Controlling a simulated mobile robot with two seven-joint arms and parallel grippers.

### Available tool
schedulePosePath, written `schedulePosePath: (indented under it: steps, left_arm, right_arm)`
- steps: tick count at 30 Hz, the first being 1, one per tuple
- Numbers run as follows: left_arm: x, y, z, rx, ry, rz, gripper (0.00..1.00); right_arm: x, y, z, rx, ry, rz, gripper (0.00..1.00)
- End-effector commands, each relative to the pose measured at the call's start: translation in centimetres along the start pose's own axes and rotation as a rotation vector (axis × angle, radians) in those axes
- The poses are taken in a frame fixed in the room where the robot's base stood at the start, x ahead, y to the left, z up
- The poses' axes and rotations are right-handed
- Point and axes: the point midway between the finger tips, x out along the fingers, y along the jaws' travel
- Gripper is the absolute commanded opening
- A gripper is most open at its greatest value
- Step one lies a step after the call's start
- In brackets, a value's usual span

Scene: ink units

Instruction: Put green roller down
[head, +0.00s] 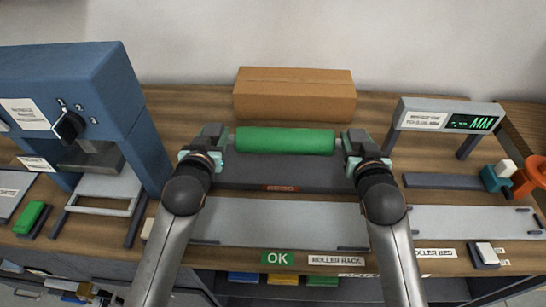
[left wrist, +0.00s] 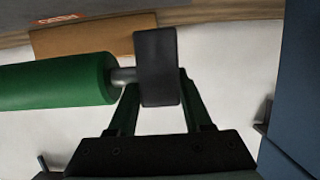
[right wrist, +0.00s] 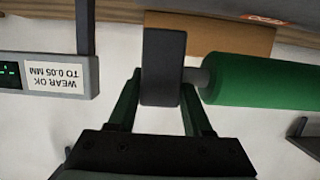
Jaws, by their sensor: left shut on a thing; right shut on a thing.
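The green roller (head: 285,141) is held level between my two grippers, in front of the cardboard box in the head view. Its left end shows in the left wrist view (left wrist: 60,83), with a grey shaft and a dark end block (left wrist: 157,66). Its right end shows in the right wrist view (right wrist: 265,82), with a similar dark block (right wrist: 162,66). My left gripper (head: 208,146) is shut on the left end block. My right gripper (head: 360,146) is shut on the right end block. Whether the roller touches anything below is hidden.
A dark grey slab (head: 285,172) with a red label lies below the roller. A light grey plate (head: 290,222) lies nearer, beside the OK (head: 277,258) label. A blue machine (head: 100,100) stands left, a gauge bridge (head: 450,116) right. The box (head: 295,95) stands behind.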

Motion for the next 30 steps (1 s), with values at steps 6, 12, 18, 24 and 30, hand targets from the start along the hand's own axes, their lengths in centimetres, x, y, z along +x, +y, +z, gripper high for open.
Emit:
schedulePosePath:
  steps: [6,12,18,24,30]
  left_arm:
    - [0.0,0.0,-0.2,0.000,0.006,0.000,0.00]
    - [0.0,0.0,-0.2,0.000,0.006,0.000,0.00]
    - [0.0,0.0,-0.1,0.000,0.006,0.000,0.00]
    - [0.2,0.0,0.4,0.000,0.006,0.000,0.00]
    - [0.5,0.0,1.3,0.000,0.006,0.000,0.00]
  right_arm:
    - [0.0,0.0,-0.2,0.000,0.006,0.000,0.00]
    - [0.0,0.0,-0.2,0.000,0.006,0.000,0.00]
    - [0.0,0.0,-0.1,0.000,0.006,0.000,0.00]
    - [0.2,0.0,0.4,0.000,0.006,0.000,0.00]
    - [0.5,0.0,1.3,0.000,0.006,0.000,0.00]
